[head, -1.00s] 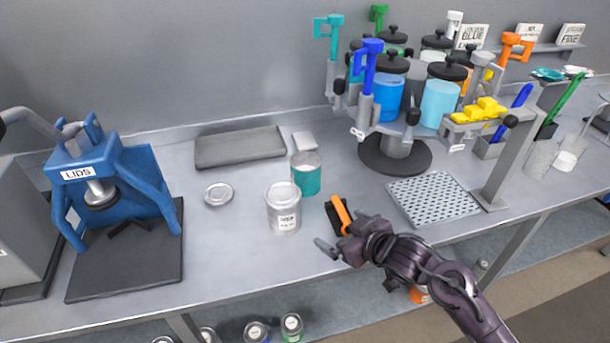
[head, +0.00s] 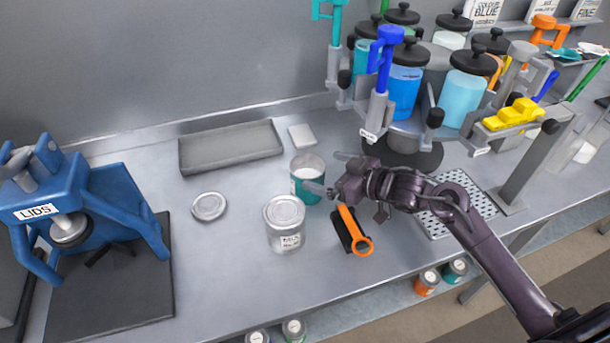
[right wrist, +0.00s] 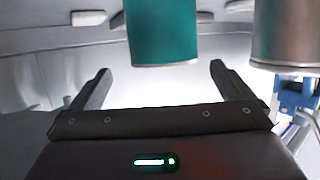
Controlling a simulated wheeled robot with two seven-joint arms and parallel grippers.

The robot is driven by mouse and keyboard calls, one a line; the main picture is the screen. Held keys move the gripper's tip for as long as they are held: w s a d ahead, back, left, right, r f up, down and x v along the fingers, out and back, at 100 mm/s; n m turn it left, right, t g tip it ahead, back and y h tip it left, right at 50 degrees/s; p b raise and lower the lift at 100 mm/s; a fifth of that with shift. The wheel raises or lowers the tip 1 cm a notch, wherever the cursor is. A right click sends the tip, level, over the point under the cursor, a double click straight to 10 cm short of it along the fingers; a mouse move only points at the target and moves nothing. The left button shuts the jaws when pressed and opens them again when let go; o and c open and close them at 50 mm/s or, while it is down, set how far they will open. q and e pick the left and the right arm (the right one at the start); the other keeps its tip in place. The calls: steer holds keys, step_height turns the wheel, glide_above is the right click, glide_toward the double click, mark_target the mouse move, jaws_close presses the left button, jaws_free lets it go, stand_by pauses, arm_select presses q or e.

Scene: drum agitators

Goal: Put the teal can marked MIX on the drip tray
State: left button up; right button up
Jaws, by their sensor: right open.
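The teal can (head: 306,182) stands upright and open-topped on the bench, with pale contents; I cannot read a MIX mark on it. It also shows in the right wrist view (right wrist: 162,30), ahead of the fingers and between their lines. My right gripper (head: 322,176) is open and empty, its fingers close to the can's right side; I cannot tell whether they touch it. The perforated drip tray (head: 482,204) lies at the right below the paint dispenser, partly hidden by my right arm. My left gripper is not in view.
A silver labelled can (head: 285,228) stands close in front of the teal can, also in the right wrist view (right wrist: 287,35). An orange-handled tool (head: 354,232) lies to its right. A loose lid (head: 209,206), a grey tray (head: 230,148) and the blue LIDS press (head: 85,215) are left.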

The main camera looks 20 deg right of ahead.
mark_target(294, 162)
steer(key=p+x, duration=0.2)
steer(key=x, duration=0.4)
steer(key=shift+a+r, duration=0.1)
steer(key=shift+a, duration=0.15)
steer(key=c, duration=1.8)
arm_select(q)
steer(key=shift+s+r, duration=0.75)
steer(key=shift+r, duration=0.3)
arm_select(e)
steer(key=shift+o, duration=0.2)
steer(key=shift+r, duration=0.15)
